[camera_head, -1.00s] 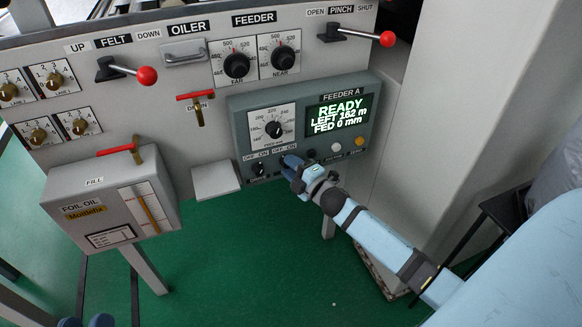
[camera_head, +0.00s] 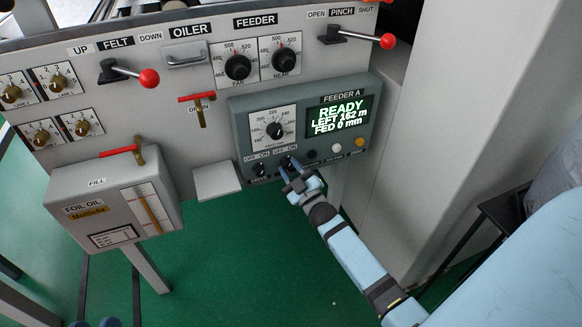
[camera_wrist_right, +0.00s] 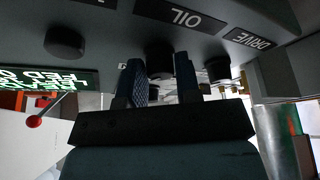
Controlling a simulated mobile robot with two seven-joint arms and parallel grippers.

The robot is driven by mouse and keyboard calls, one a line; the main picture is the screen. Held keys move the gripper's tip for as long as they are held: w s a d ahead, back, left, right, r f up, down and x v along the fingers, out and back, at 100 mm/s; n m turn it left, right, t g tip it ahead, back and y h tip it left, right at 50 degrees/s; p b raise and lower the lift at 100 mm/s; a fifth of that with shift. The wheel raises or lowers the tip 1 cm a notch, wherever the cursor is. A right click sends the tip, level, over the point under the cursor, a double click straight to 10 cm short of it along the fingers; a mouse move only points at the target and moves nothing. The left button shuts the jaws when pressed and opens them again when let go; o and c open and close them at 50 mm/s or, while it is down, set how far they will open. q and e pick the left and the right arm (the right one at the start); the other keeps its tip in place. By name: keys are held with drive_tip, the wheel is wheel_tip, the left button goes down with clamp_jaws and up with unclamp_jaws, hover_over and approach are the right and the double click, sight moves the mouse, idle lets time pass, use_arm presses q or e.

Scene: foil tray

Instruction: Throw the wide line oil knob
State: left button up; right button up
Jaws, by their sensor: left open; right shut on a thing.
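The grey FEEDER A panel (camera_head: 240,122) carries two dark OFF-ON knobs at its lower edge. The oil knob (camera_wrist_right: 158,60), below its OIL label (camera_wrist_right: 180,17) in the right wrist view, sits between my right fingers. My right gripper (camera_head: 291,171) is shut on this knob; in the right wrist view its fingers (camera_wrist_right: 160,80) flank it. In the head view they hide part of it, and its setting cannot be read. The drive knob (camera_head: 259,170) is just left of it and free. My left gripper (camera_head: 93,323) is open and empty at the bottom left edge, mostly out of view.
Above the knobs are a feed dial (camera_head: 275,130) and a lit display (camera_head: 340,117) reading READY. A dark button (camera_head: 311,154) and a white one (camera_head: 337,149) sit close right of the gripper. A foil oil box (camera_head: 115,205) juts out at left. Green floor lies below.

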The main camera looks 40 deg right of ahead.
use_arm(q)
drive_tip(key=shift+w+a, duration=0.1)
use_arm(e)
drive_tip(key=shift+m, duration=0.5)
use_arm(q)
drive_tip(key=shift+f, duration=0.1)
use_arm(e)
drive_tip(key=o, duration=0.9)
drive_tip(key=shift+s+f, duration=0.1)
drive_tip(key=shift+s, duration=0.15)
drive_tip(key=p+v, duration=0.1)
drive_tip(key=v, duration=0.3)
drive_tip(key=shift+s, duration=0.3)
drive_tip(key=p, duration=0.1)
approach(289, 167)
drive_tip(key=v, duration=0.4)
use_arm(q)
drive_tip(key=f, duration=0.1)
drive_tip(key=a+f+g+y, duration=0.1)
drive_tip(key=f, duration=0.1)
drive_tip(key=f+g+y, duration=0.1)
drive_tip(key=shift+s+a+f, duration=0.2)
drive_tip(key=shift+s+a, duration=0.05)
drive_tip(key=shift+a, duration=0.05)
use_arm(e)
drive_tip(key=shift+s+a+f, duration=0.1)
drive_tip(key=shift+s+f, duration=0.1)
